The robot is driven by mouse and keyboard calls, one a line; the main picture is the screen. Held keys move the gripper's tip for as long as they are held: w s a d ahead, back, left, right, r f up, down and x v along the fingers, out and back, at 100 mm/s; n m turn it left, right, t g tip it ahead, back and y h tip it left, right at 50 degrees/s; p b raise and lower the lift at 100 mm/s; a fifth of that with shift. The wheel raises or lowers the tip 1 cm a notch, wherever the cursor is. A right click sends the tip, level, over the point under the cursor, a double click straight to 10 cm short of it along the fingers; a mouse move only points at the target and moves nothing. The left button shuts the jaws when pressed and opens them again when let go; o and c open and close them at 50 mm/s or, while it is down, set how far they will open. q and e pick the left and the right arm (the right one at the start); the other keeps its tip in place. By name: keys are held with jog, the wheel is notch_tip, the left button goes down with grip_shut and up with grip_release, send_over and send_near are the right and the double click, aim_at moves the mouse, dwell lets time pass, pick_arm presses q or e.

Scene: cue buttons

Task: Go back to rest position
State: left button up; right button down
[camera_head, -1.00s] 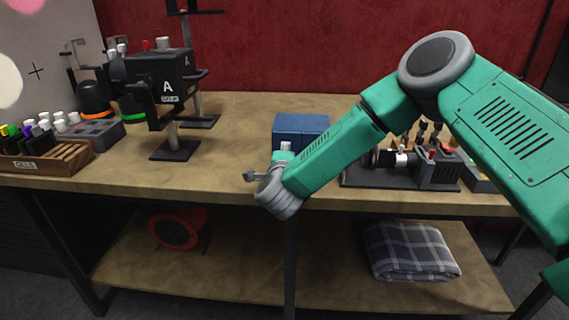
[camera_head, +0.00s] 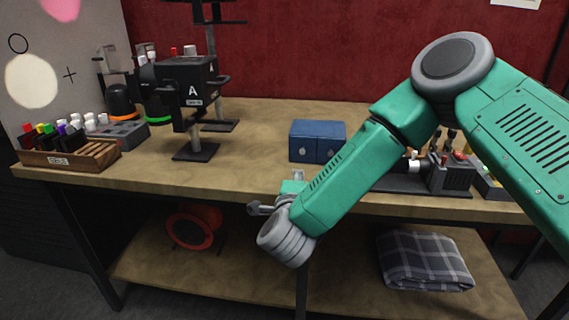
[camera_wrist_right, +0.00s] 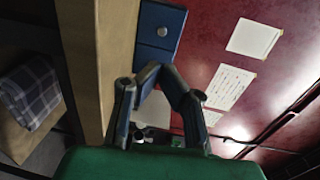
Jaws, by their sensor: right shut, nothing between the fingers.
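My right arm (camera_head: 345,180) comes in from the right and bends down to the front edge of the workbench. My right gripper (camera_head: 256,208) is at that edge, to the left of and below a blue box (camera_head: 305,146) with silver buttons, and apart from it. In the right wrist view the gripper's dark blue fingers (camera_wrist_right: 160,70) are shut with nothing held. The blue box (camera_wrist_right: 161,45) shows just beyond the fingertips, with one round button visible. My left gripper is not in view.
The workbench (camera_head: 255,150) has a marker rack (camera_head: 58,160) and a black device marked A (camera_head: 190,92) at left. Machinery (camera_head: 450,175) at right is partly behind my arm. A plaid cloth (camera_head: 425,262) and a red-orange ring (camera_head: 190,228) are on the lower shelf.

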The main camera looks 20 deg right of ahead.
jog(key=s+a+f+n+g+y, duration=0.35)
jog(key=s+f+n, duration=0.45)
jog(key=f, duration=0.3)
jog(key=s+a+f+n+g+y, duration=0.2)
jog(key=s+f+n+y, duration=0.3)
jog(key=s+f+n, duration=0.4)
jog(key=s+d+f+n+g, duration=0.2)
jog(key=s, duration=0.5)
jog(key=s+d+f+n+g, duration=0.2)
jog(key=s+f+n+g, duration=0.1)
jog(key=s, duration=0.3)
jog(key=s+d+f+n+g, duration=0.2)
jog(key=s+d+g, duration=0.1)
jog(key=s, duration=0.4)
jog(key=shift+s+f+n, duration=0.3)
jog(key=shift+s+f, duration=0.05)
jog(key=shift+a+r+g, duration=0.1)
jog(key=shift+a+g, duration=0.15)
jog(key=shift+a, duration=0.1)
jog(key=shift+d, duration=0.2)
